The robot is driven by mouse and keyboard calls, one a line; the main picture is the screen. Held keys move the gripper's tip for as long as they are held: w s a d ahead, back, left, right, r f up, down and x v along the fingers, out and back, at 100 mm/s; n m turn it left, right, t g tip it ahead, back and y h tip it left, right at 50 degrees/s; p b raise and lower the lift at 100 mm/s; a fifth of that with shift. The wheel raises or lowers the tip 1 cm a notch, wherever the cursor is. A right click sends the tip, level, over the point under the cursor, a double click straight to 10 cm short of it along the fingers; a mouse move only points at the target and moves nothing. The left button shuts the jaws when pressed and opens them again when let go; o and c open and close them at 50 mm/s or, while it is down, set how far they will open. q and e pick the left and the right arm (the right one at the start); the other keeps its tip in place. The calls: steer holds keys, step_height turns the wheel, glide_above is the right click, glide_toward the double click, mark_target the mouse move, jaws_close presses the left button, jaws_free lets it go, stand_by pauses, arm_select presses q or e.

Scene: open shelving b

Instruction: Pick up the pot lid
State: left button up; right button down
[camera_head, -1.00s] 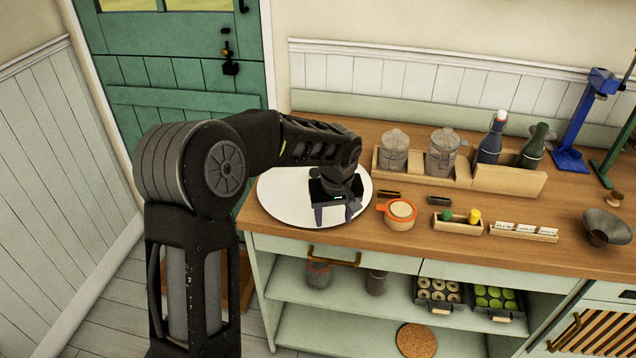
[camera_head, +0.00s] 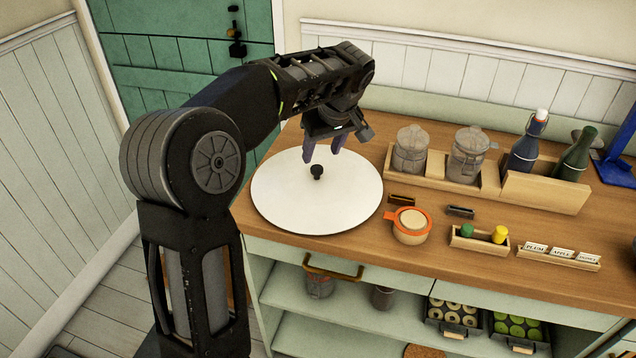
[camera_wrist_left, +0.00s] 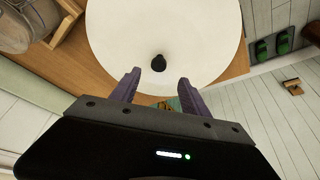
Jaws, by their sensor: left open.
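The pot lid (camera_head: 290,205) is a large white disc with a small black knob (camera_head: 317,172). It lies flat at the left end of the wooden counter in the head view. My left gripper (camera_head: 323,156) is open and empty, above the lid and just behind the knob in that view. In the left wrist view the lid (camera_wrist_left: 205,35) fills the upper middle. Its knob (camera_wrist_left: 158,62) shows beyond the open purple fingers (camera_wrist_left: 158,88), roughly midway between them and apart from them. My right gripper is out of view.
An orange-rimmed jar (camera_head: 411,226) stands right of the lid on the counter (camera_head: 345,262). A wooden rack (camera_head: 440,181) with glass jars and bottles stands behind it. A small tray (camera_head: 478,244) with green and yellow items is farther right. A handle (camera_head: 333,268) sits below the counter edge.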

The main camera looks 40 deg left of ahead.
mark_target(317, 167)
arm_select(q)
steer(key=shift+x, duration=1)
steer(key=shift+w+a+f+p, duration=0.1)
steer(key=shift+a+f+p, duration=0.1)
steer(key=shift+p, duration=0.1)
steer(key=p+x, duration=0.1)
steer(key=x, duration=0.3)
steer(key=shift+w+f, duration=0.2)
steer(key=shift+f, duration=0.05)
steer(key=shift+c, duration=0.4)
jaws_close()
stand_by(0.4)
